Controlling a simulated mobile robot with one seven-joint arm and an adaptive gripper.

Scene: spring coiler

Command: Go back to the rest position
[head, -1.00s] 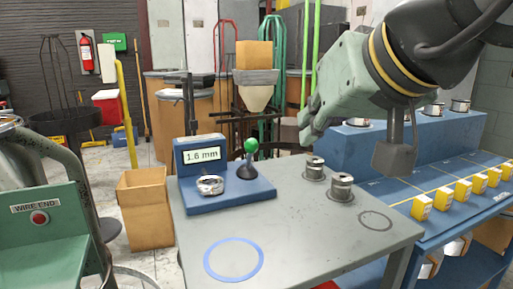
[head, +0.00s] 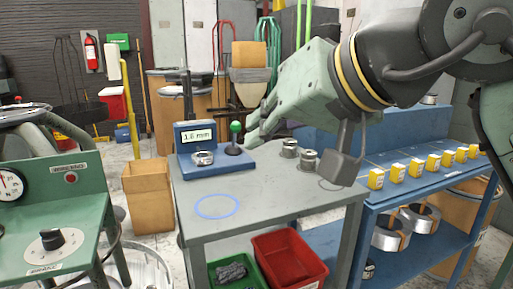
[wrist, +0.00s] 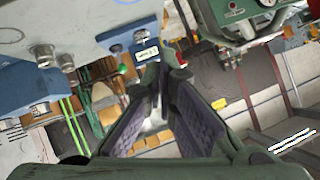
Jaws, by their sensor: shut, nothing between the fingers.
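My gripper (head: 252,138) is the pale green end of my arm, in the upper middle of the head view.
A blue gauge stand (head: 205,150) reading 1.6 mm and two metal spools (head: 307,161) stand on the table. A green machine (head: 60,215) is at left. A blue bench (head: 400,180) with several yellow boxes is at right. Red (head: 290,262) and green bins sit below the table.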

